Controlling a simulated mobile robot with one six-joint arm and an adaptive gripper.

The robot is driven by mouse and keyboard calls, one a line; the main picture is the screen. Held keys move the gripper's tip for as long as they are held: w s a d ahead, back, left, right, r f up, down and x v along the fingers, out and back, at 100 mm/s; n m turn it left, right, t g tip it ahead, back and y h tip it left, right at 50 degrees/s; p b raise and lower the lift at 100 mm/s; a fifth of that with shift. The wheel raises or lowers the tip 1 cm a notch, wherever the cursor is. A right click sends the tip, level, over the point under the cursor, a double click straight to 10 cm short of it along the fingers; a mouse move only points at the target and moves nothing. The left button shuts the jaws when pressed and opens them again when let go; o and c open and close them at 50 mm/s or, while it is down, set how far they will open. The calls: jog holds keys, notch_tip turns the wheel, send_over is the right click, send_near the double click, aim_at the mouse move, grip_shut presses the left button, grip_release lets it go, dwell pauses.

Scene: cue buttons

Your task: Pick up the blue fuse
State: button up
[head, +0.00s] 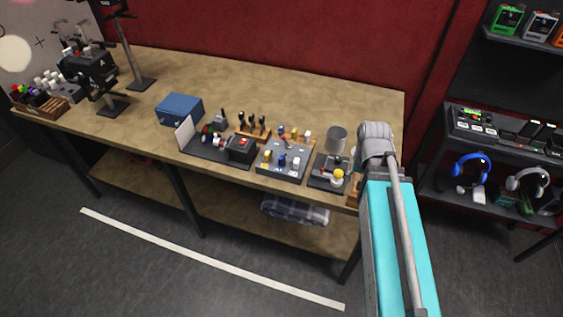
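A small blue piece, which looks like the blue fuse (282,161), stands upright on a grey panel (271,172) near the front edge of the workbench. A yellow piece (267,156) is to its left and a white piece (296,162) to its right. The blue piece is too small to make out in detail. My arm reaches up from the lower right to the bench's right end. My gripper cannot be made out, and its fingers are hidden or out of frame.
A black box with a red button (241,148) is left of the panel; a black unit with a yellow knob (338,176) is right. A grey cylinder (337,137) and a rack of dark-handled tools (252,127) stand behind. The bench's back (260,85) is clear.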

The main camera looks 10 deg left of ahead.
jog(key=shift+o, duration=0.2)
jog(key=w+a+r+m+p, duration=0.2)
jog(key=w+a+m, duration=0.6)
jog(key=a, duration=0.4)
jog(key=shift+w+r+m+p, duration=0.35)
jog(key=shift+w+r+m, duration=0.1)
jog(key=shift+m, duration=0.45)
notch_tip(320, 180, up, 2)
jog(key=m+p, duration=0.2)
jog(key=m, duration=0.7)
send_over(282, 156)
jog(key=shift+f, duration=0.15)
notch_tip(282, 156, down, 8)
jog(key=b, duration=0.8)
jog(key=shift+f+b, duration=0.15)
jog(key=shift+b, duration=0.15)
jog(key=shift+f, duration=0.1)
jog(key=shift+s+f+b, duration=0.1)
jog(key=shift+f+b, duration=2.4)
jog(key=shift+b, duration=0.1)
